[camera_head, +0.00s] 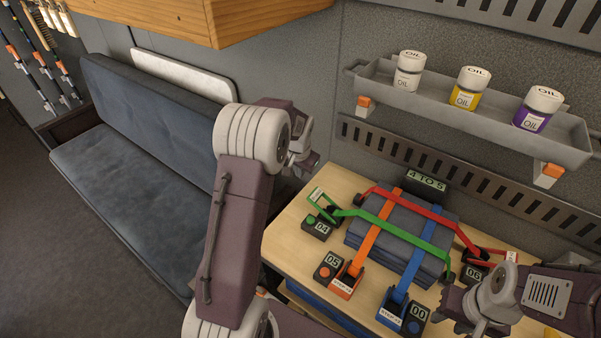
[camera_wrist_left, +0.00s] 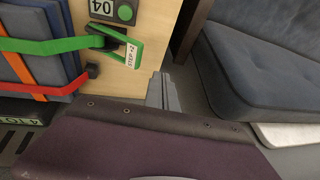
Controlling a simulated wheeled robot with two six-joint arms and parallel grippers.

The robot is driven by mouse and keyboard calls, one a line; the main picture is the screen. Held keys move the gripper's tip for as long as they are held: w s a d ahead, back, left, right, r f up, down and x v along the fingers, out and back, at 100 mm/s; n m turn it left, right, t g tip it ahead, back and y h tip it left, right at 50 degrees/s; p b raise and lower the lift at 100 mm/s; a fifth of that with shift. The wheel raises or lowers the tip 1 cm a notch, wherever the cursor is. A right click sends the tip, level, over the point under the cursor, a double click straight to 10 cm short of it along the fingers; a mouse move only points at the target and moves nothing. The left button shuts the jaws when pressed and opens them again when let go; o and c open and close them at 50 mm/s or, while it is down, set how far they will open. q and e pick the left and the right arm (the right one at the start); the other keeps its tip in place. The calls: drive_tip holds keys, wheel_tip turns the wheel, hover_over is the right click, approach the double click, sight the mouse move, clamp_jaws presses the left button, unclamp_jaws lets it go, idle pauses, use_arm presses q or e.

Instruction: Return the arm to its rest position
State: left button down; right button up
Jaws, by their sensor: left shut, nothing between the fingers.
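My left arm rises at the middle of the head view, with its left gripper (camera_head: 303,160) beyond the elbow, left of the wooden table (camera_head: 290,238). In the left wrist view the left gripper (camera_wrist_left: 163,92) is shut and empty, apart from the green hook (camera_wrist_left: 133,52). My right gripper (camera_head: 472,312) is at the lower right near the table's right side; its fingers are too unclear to judge. A green cord (camera_head: 400,231), a red cord (camera_head: 430,213), an orange cord (camera_head: 374,235) and a blue cord (camera_head: 413,265) cross over a dark blue folded stack (camera_head: 398,213).
Numbered boxes such as the green-button box (camera_head: 318,228) surround the stack. A shelf (camera_head: 450,100) with three oil jars hangs on the wall. A wooden cabinet (camera_head: 260,25) overhangs at the top. A blue bench (camera_head: 130,150) lies left; open floor (camera_head: 50,260) is at the lower left.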

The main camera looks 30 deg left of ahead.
idle(0.5)
use_arm(q)
drive_tip(key=s+d+r+m+h, duration=0.1)
drive_tip(key=s+d+r, duration=0.4)
drive_tip(key=s+d, duration=0.4)
drive_tip(key=s+d+f+n+g, duration=0.1)
drive_tip(key=s+d+f, duration=0.1)
drive_tip(key=s, duration=0.5)
drive_tip(key=s+d+f+n+g, duration=0.1)
drive_tip(key=s+f, duration=0.3)
drive_tip(key=s, duration=0.4)
drive_tip(key=shift+s+d+n+h, duration=0.15)
drive_tip(key=shift+d+n+h, duration=0.2)
drive_tip(key=shift+n+h, duration=0.05)
drive_tip(key=shift+s, duration=0.1)
